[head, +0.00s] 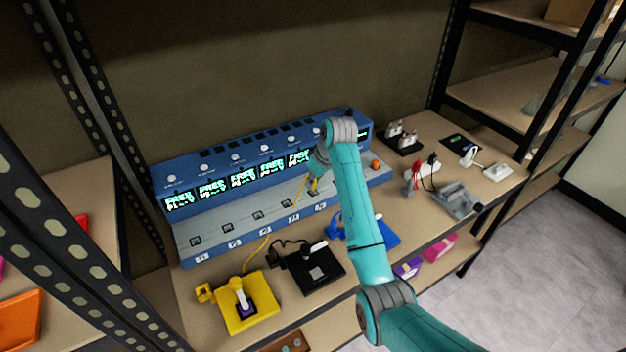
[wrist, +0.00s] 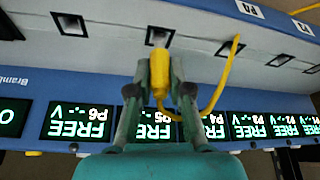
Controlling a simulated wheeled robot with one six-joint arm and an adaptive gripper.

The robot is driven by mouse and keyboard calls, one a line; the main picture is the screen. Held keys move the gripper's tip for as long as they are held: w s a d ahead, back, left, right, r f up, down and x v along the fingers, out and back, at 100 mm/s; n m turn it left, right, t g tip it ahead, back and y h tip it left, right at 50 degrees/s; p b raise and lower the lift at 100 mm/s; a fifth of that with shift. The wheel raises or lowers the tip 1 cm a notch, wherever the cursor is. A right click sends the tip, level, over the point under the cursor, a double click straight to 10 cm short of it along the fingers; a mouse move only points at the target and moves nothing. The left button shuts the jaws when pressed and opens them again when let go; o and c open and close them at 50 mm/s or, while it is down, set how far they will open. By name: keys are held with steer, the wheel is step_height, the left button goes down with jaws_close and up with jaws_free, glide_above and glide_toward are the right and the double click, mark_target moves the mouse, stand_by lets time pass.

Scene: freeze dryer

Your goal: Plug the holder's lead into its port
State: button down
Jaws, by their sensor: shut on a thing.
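The yellow holder (head: 262,292) sits at the front of the bench in the head view, with a white-topped item standing in it. Its yellow lead (head: 267,238) runs up and right across the bench to my gripper (head: 315,178). In the wrist view my gripper (wrist: 159,78) is shut on the yellow plug (wrist: 158,66) at the lead's end. The plug's tip overlaps a dark square port (wrist: 150,35) on the grey ledge, in line with the screen marked P5. I cannot tell whether the tip is inside it. The lead loops out to the right (wrist: 225,80).
The blue freeze dryer (head: 216,167) has a row of FREE screens and several other ports (wrist: 70,23). A black holder (head: 318,272) and a blue holder (head: 385,235) stand in front. A grey device (head: 455,198) and more items fill the right bench.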

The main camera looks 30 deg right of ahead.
steer(key=shift+f, duration=1.2)
stand_by(0.4)
steer(key=c, duration=1)
jaws_free()
steer(key=v, duration=1.2)
steer(key=shift+s, duration=0.15)
